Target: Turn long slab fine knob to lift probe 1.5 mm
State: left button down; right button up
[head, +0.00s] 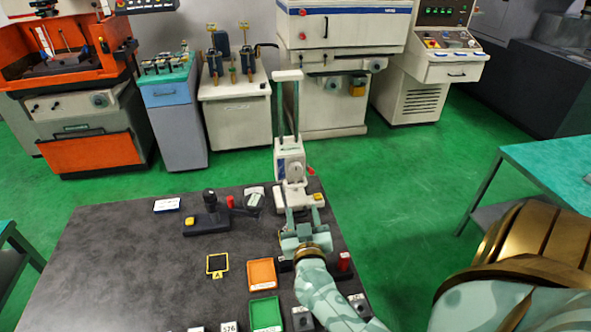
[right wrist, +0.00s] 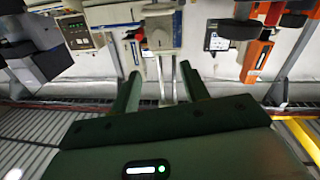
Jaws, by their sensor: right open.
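A tall white instrument (head: 289,160) with two upright posts stands at the table's back right edge. A round grey part is on its front, a small red part on its right side and a yellow part low down. A dark low slab-like device (head: 207,222) with a black upright knob, a yellow part and a red part lies to its left. I cannot tell which part is the fine knob, and no probe tip is clear. My right gripper (head: 302,213) is open in front of the white instrument, fingers pointing at its base; the right wrist view shows a gap between the fingers (right wrist: 160,88). My left gripper is not in view.
The dark table (head: 110,260) is bare at left. An orange tray (head: 262,274), a green tray (head: 265,313) and a small yellow-framed black pad (head: 217,265) lie left of my right arm. A red-topped part (head: 344,262) stands close to its right. Machines line the wall behind.

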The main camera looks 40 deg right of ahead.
send_near(296, 171)
jog(key=b+x, duration=0.3)
jog(key=x, duration=0.5)
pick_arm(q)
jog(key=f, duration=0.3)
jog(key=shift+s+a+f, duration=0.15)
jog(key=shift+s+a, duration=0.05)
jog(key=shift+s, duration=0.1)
pick_arm(e)
jog(key=c, duration=0.7)
